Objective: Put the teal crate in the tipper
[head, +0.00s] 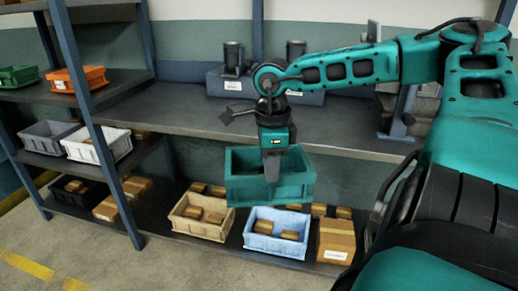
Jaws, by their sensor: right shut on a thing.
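The teal crate (240,190) hangs in the air in the middle of the head view, in front of the shelf. My right gripper (272,172) points down and is shut on the crate's near wall. The crate looks close to level, and its inside is mostly hidden by its walls and the gripper. A grey metal frame (402,122) stands at the right end of the shelf, partly behind my arm; I cannot tell whether it is the tipper. My left gripper is not in view.
The middle shelf board (190,112) is largely bare. Below stand a beige crate (176,222) and a light blue crate (249,241) with brown blocks, and a cardboard box (336,241). Green (18,77), orange (76,79), grey and white crates fill the left shelves. A blue post (92,125) rises at left.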

